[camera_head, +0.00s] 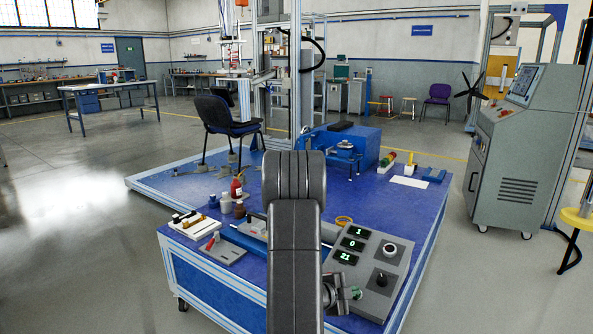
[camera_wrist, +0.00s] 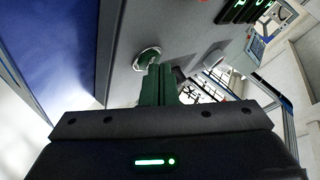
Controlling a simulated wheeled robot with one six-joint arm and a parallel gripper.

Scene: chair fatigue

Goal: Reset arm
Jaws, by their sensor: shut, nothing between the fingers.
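My gripper (camera_wrist: 157,72) shows in the wrist view with its narrow green fingers together and nothing between them. Its tips are close to a round green button (camera_wrist: 147,57) with a pale ring on the grey control panel (camera_wrist: 190,30). I cannot tell whether they touch it. In the head view my arm runs up the middle and hides part of the bench. The green button (camera_head: 356,292) and control panel (camera_head: 367,268) lie just right of the arm, with green displays reading 1, 0 and 21.
A dark chair (camera_head: 226,122) stands in the test rig behind. A grey console (camera_head: 515,170) is at right. Floor at left is clear.

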